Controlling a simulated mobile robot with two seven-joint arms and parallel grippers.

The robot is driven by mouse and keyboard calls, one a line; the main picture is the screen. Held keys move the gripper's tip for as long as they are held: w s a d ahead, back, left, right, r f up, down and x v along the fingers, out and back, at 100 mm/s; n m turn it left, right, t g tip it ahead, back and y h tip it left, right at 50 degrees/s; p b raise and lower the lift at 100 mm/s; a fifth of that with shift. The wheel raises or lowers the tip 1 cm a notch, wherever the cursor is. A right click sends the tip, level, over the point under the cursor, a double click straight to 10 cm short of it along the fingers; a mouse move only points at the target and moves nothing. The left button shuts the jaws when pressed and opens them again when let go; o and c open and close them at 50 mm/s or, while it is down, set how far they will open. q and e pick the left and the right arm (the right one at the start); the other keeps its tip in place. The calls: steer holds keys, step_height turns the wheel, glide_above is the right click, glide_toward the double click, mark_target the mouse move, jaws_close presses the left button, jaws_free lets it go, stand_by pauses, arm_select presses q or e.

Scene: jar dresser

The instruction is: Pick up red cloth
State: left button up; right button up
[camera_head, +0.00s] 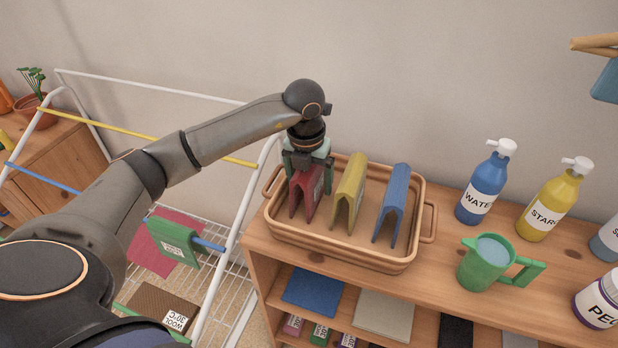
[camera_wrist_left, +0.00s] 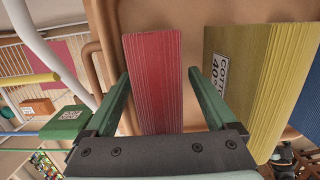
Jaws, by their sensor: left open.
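The red cloth (camera_head: 307,192) stands folded like a tent at the left end of a wicker tray (camera_head: 340,257) on the wooden dresser. My left gripper (camera_head: 306,165) is above it, pointing down. In the left wrist view, the red cloth (camera_wrist_left: 154,85) lies between the two green fingers of my left gripper (camera_wrist_left: 157,90), which are open with a gap on each side. A yellow cloth (camera_head: 348,190) and a blue cloth (camera_head: 391,205) stand to its right in the same tray. My right gripper is not in view.
Right of the tray stand a blue bottle (camera_head: 480,190), a yellow bottle (camera_head: 550,205) and a green jug (camera_head: 484,270). A white drying rack (camera_head: 235,230) with a green cloth (camera_head: 172,243) is at the left. The wall is close behind.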

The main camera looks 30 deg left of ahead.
arm_select(q)
steer(key=shift+c, duration=0.2)
jaws_close()
stand_by(0.5)
steer(key=shift+r, duration=0.15)
steer(key=shift+r, duration=0.2)
step_height(320, 180, up, 2)
steer(key=shift+r+b, duration=0.25)
steer(key=shift+b, duration=0.25)
steer(key=s+a+r+b, duration=0.2)
steer(key=s+a+r, duration=0.5)
steer(key=s+r, duration=0.3)
steer(key=shift+s+a, duration=0.15)
steer(key=shift+s, duration=0.9)
